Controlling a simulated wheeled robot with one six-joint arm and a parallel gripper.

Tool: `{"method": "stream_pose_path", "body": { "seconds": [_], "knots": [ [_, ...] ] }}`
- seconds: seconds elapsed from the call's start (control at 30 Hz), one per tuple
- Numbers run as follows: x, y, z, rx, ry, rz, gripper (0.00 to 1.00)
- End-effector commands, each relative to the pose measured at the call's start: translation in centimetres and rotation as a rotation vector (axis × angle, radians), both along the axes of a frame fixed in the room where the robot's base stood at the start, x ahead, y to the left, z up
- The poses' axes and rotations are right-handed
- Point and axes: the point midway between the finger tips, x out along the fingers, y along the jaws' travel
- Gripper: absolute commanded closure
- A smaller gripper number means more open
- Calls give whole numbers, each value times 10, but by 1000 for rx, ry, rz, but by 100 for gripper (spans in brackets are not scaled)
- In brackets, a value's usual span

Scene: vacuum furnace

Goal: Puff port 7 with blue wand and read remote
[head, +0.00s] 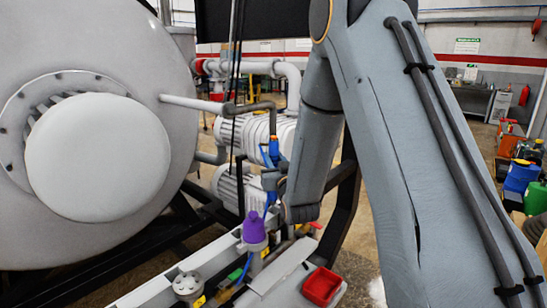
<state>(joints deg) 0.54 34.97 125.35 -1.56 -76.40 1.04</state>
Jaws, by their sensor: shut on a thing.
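My gripper (271,178) is small in the head view, left of my forearm, and is shut on the blue wand (273,150). The wand stands roughly upright, with its upper end close to the grey bent pipe (262,105) beside the furnace. I cannot tell whether it touches the pipe. A blue length, perhaps its hose, shows below the gripper. No port number is readable, so I cannot pick out port 7. I cannot make out a remote or its reading.
The large round furnace chamber (97,157) fills the left. Pumps and pipes (255,132) stand behind the wand. Dark cables hang near it. My arm hides much of the right.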

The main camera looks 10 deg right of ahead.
Motion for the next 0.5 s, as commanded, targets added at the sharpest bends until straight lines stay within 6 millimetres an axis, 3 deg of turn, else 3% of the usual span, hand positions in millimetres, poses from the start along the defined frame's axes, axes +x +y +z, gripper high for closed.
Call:
{"method": "stream_pose_path", "body": {
  "seconds": [0.5],
  "knots": [
    [0, 0, -29, 0, -1, 0, 100]
  ]
}}
